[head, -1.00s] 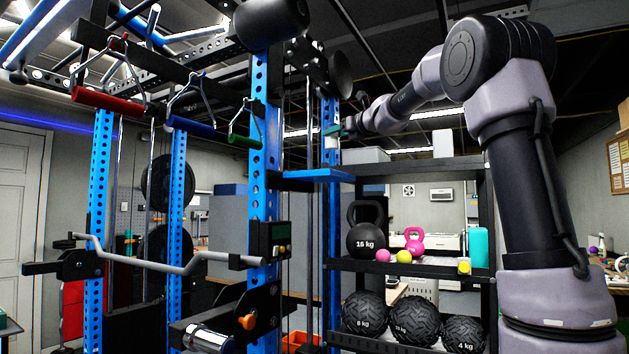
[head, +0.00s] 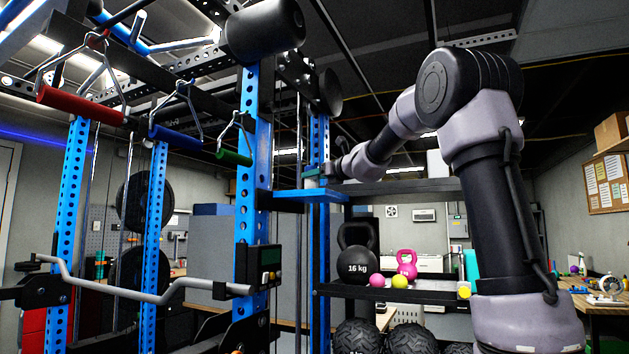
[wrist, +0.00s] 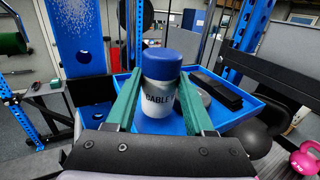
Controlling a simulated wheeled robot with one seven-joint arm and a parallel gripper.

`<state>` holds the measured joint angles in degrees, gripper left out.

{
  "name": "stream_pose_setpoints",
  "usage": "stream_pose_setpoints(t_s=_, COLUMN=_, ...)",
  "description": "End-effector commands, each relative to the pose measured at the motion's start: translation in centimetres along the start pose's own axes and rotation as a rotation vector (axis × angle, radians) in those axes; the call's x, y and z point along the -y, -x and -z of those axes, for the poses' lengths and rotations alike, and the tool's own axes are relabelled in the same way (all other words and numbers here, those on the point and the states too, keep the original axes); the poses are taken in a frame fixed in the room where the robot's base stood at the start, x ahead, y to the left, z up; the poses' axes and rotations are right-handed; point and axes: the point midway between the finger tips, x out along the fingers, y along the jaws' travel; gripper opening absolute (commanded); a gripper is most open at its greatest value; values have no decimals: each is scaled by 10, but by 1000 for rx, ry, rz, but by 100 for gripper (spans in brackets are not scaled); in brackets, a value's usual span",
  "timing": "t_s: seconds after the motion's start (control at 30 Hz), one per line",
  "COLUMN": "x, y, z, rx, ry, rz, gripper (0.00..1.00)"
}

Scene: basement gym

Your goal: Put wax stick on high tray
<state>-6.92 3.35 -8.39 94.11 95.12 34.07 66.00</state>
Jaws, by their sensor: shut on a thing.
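The wax stick (wrist: 160,92) is a white-silver cylinder with a blue cap and the printed word "CABLE". It stands upright between the green fingers of my gripper (wrist: 158,100), which is shut on it. In the head view my gripper (head: 315,176) is small and just above the high blue tray (head: 300,195) on the rack's post. The tray also shows in the wrist view (wrist: 262,108), under and around the stick. I cannot tell whether the stick's base touches the tray floor; the gripper body hides the near part.
A black flat object (wrist: 216,90) and a greyish rounded item lie in the tray, right of the stick. A blue perforated post (wrist: 80,40) rises at the left. A shelf with a black kettlebell (head: 357,250) and a pink kettlebell (head: 406,264) stands to the right.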

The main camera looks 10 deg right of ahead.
Motion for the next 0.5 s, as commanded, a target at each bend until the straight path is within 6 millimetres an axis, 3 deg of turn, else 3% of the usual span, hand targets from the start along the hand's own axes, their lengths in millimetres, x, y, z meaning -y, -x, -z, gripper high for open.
stream_pose_setpoints(t_s=0.1, x=0, y=0, z=9, rx=1, ry=-1, rz=0, gripper=0)
stream_pose_setpoints(t_s=0.47, x=0, y=0, z=12, rx=1, ry=0, rz=0, gripper=0)
stream_pose_setpoints(t_s=0.5, x=0, y=0, z=13, rx=1, ry=0, rz=-1, gripper=65)
